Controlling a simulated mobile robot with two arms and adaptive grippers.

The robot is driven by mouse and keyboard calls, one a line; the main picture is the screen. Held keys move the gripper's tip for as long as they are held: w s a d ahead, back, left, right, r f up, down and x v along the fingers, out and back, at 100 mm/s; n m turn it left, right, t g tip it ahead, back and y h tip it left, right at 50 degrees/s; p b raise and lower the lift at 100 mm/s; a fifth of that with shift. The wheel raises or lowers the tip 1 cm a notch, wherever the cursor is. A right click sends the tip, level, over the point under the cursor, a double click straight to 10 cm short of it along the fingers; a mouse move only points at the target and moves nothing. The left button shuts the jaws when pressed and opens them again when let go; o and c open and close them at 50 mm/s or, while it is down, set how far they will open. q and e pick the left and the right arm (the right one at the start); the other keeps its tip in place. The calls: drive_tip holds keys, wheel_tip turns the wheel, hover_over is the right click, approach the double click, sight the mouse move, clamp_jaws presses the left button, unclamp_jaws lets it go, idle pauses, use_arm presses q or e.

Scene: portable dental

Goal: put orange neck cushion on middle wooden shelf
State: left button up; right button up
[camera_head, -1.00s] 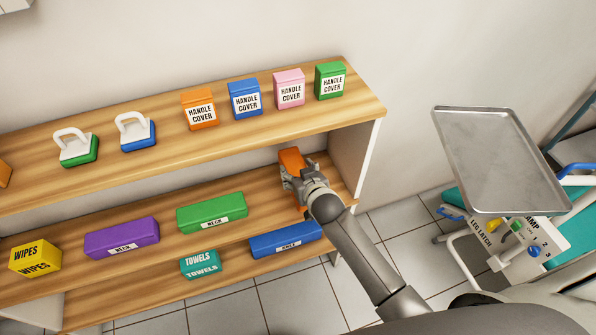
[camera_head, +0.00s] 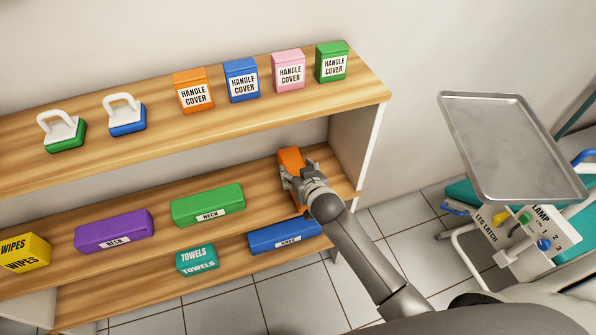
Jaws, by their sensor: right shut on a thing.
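The orange neck cushion (camera_head: 290,160) is at the right end of the middle wooden shelf (camera_head: 258,190). My right gripper (camera_head: 297,177) is shut on it and hides much of it. I cannot tell whether the cushion rests on the board or is just above it. A green neck cushion (camera_head: 207,203) and a purple neck cushion (camera_head: 113,230) lie to its left on the same shelf. My left gripper is not in view.
The top shelf (camera_head: 285,112) above holds several handle cover boxes (camera_head: 289,69) and white-handled blocks. The lower shelf holds a blue cushion (camera_head: 285,236) and a teal towels box (camera_head: 197,259). A yellow wipes box (camera_head: 24,253) is at left. A metal tray (camera_head: 512,145) stands right.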

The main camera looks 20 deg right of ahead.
drive_tip(key=shift+f, duration=0.45)
drive_tip(key=o, duration=1.2)
drive_tip(key=shift+o, duration=0.3)
drive_tip(key=shift+s, duration=0.15)
